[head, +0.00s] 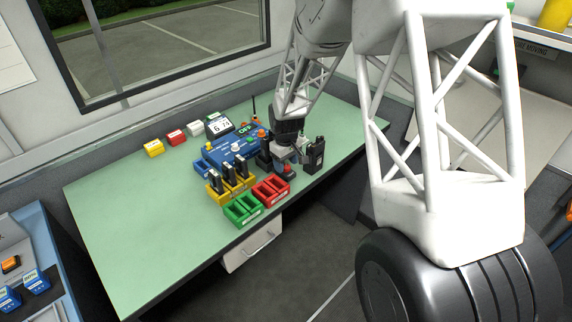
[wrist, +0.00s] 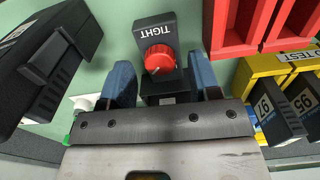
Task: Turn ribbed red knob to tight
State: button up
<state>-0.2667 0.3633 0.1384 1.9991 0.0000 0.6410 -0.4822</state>
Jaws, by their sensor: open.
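The ribbed red knob (wrist: 159,59) sits on a black block in the wrist view. The white word TIGHT is on the block (wrist: 155,27) above the knob. A small pale mark shows at the knob's lower edge, away from the word. My gripper (wrist: 161,72) is open, with one blue finger to the left of the knob and one to the right. Gaps show between the fingers and the knob.
Red (head: 258,188), yellow (head: 216,196) and green (head: 229,213) trays and a blue case (head: 222,151) are near. The table's left side (head: 120,225) is clear.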

jog(key=shift+f, duration=0.45)
jog(key=shift+c, duration=0.3)
jog(key=c, duration=0.9)
jog(key=shift+o, duration=0.2)
